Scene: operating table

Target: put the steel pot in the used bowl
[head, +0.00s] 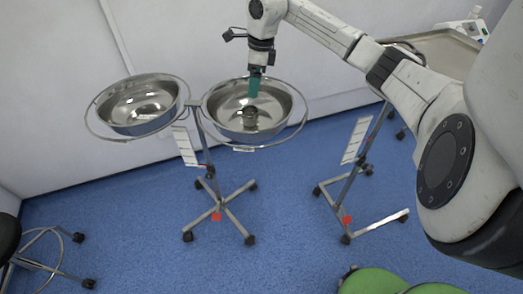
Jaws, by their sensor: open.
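Two wide steel bowls hang in rings on one wheeled stand, a left bowl (118,118) and a right bowl (222,118). The frame does not clearly show which one is the used bowl. A small steel pot (250,117) appears to sit upright inside the right bowl, near its middle. My gripper (254,95) points down over the right bowl, with its teal fingers just above the pot. It is open and holds nothing that I can see. The gap between its fingers is too small to make out, and whether they touch the pot cannot be told.
A steel tray table (440,50) stands at the right, with small items at its far edge, partly behind my arm. A dark stool (12,238) is at the lower left and green seats (375,282) at the bottom. A white wall stands close behind the bowls. Blue floor (125,215) is open in front.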

